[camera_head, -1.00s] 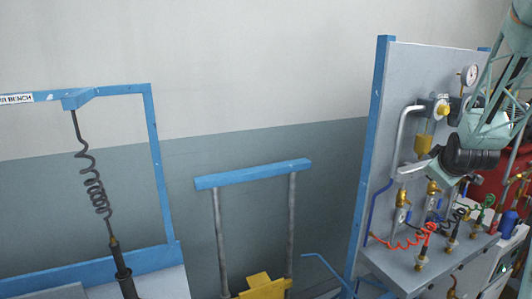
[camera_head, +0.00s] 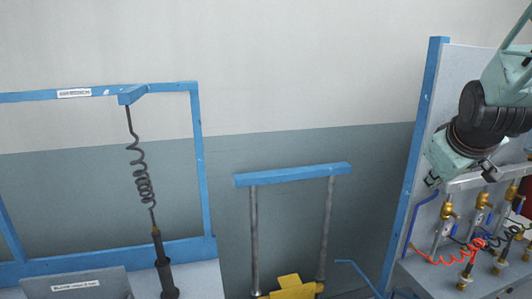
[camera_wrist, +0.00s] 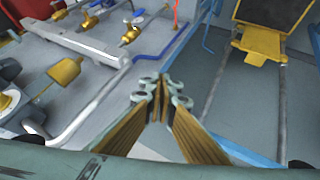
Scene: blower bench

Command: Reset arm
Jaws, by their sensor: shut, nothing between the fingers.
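My gripper (camera_wrist: 161,88) is shut and empty in the wrist view, with its fingers together at the picture's middle. In the head view my arm comes in from the upper right, and its teal end hangs in front of the pipe panel (camera_head: 440,95). The fingers are hard to make out there. The arm hides much of the upper panel.
Brass valves (camera_head: 447,209) and a red coiled hose (camera_head: 437,258) sit low on the panel at right. A blue-topped frame with a yellow part (camera_head: 292,287) stands in the middle. A dark coiled cord (camera_head: 144,185) hangs at left. Open space lies between.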

